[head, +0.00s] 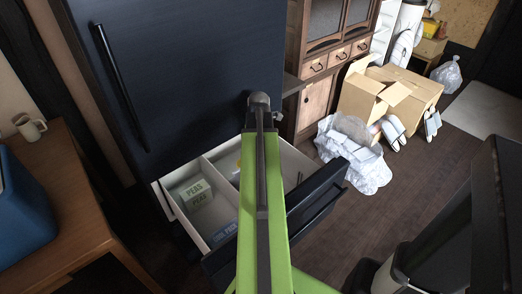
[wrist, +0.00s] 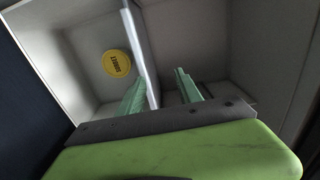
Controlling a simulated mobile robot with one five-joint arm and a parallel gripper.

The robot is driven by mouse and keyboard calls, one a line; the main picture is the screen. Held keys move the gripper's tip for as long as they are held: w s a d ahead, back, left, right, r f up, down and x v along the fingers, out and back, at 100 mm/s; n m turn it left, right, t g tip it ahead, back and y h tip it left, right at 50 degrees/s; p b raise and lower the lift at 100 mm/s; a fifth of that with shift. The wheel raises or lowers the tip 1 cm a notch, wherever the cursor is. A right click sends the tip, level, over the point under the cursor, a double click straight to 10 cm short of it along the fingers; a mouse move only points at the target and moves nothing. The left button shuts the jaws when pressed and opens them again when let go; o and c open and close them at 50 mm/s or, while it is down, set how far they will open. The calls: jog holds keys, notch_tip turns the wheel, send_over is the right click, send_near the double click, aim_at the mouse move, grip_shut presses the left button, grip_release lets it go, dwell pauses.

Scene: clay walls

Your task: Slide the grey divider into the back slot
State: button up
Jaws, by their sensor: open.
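The open drawer (head: 306,208) of the dark cabinet has pale inner walls. A pale grey divider (head: 219,173) stands across its inside, partly hidden behind my green arm. In the wrist view the divider (wrist: 141,45) runs from the top edge down between the two teal fingers of my gripper (wrist: 161,92). My gripper is open, with one finger on each side of the divider. The left finger looks close to it, and a gap shows on the right. I cannot tell whether either finger touches it. My gripper is hidden in the head view. No slot can be made out.
Green boxes of peas (head: 194,193) and a blue packet (head: 223,236) lie in the drawer's left part. A round yellow item (wrist: 117,63) lies left of the divider. A wooden table (head: 62,205) stands left. Cardboard boxes (head: 409,88) and plastic wrap (head: 352,155) lie on the floor right.

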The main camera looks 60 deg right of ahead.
notch_tip(320, 180, up, 6)
jog(key=p, duration=0.5)
jog(key=shift+r, duration=0.15)
